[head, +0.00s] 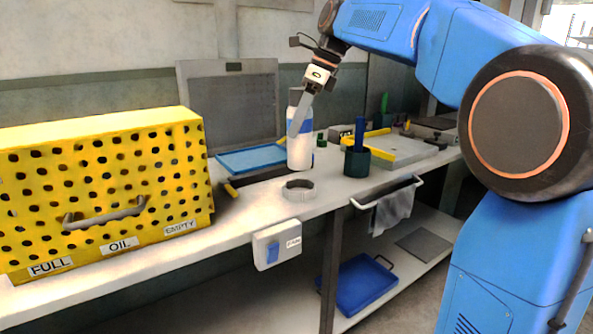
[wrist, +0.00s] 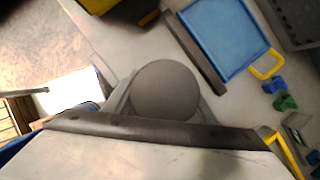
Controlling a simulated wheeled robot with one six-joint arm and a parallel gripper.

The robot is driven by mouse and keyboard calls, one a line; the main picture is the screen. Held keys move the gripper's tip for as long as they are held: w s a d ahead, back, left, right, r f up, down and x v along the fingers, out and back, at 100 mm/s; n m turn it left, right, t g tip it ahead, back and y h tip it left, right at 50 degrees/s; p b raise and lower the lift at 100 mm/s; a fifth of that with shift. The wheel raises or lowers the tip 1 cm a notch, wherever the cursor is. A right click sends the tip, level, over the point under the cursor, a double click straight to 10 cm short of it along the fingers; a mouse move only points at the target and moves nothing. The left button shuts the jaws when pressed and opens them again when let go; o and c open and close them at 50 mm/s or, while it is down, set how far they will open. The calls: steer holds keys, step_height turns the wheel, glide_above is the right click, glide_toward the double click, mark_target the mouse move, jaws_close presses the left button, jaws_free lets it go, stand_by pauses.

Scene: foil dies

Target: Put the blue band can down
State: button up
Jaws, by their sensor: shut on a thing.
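The blue band can (head: 300,150) is a white cylinder with a blue band and a dark grey top. It is upright over the bench in the head view. Its round grey top (wrist: 166,90) shows in the wrist view. My gripper (head: 299,118) is shut on the can from above, with a finger across its front. I cannot tell whether the can's base touches the bench. The bench top (head: 255,220) is pale and flat around it.
A grey ring (head: 299,190) lies in front of the can. A blue tray (head: 252,158) is behind left, a dark green cup with a blue item (head: 356,161) to the right. A yellow perforated box (head: 100,190) fills the left.

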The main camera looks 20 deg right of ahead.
mark_target(299, 152)
steer(key=shift+f, duration=4.15)
steer(key=o, duration=1.4)
steer(key=shift+f, duration=0.15)
steer(key=shift+o, duration=0.2)
steer(key=v, duration=1.2)
steer(key=shift+s, duration=0.1)
